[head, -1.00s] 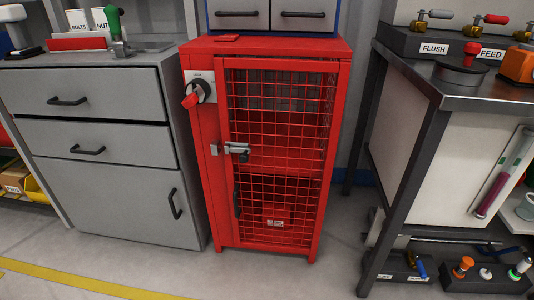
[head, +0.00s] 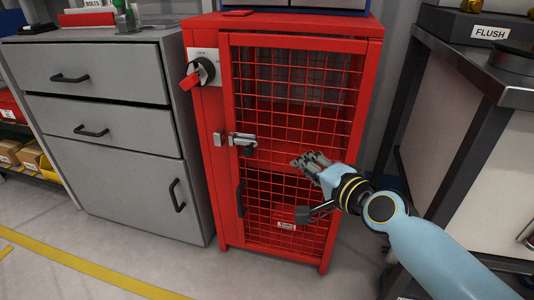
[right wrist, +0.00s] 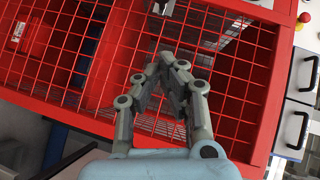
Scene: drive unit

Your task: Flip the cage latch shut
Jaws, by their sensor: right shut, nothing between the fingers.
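The red cage (head: 290,182) stands upright with its mesh door in its frame. The cage latch (head: 243,141) is a small silver bar with a dark knob on the door's left edge, at mid height. A silver catch plate (head: 218,139) sits on the frame to its left, with a gap between them. My right gripper (head: 308,160) is shut and empty in front of the mesh, to the right of the latch and a little lower. In the right wrist view its fingers (right wrist: 162,58) point over the mesh toward the latch hardware (right wrist: 163,7). My left gripper is out of view.
A red rotary switch (head: 200,73) is on the cage's upper left. A black door handle (head: 240,198) is below the latch. A grey drawer cabinet (head: 95,125) stands close on the left. A metal-topped bench (head: 470,80) stands on the right.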

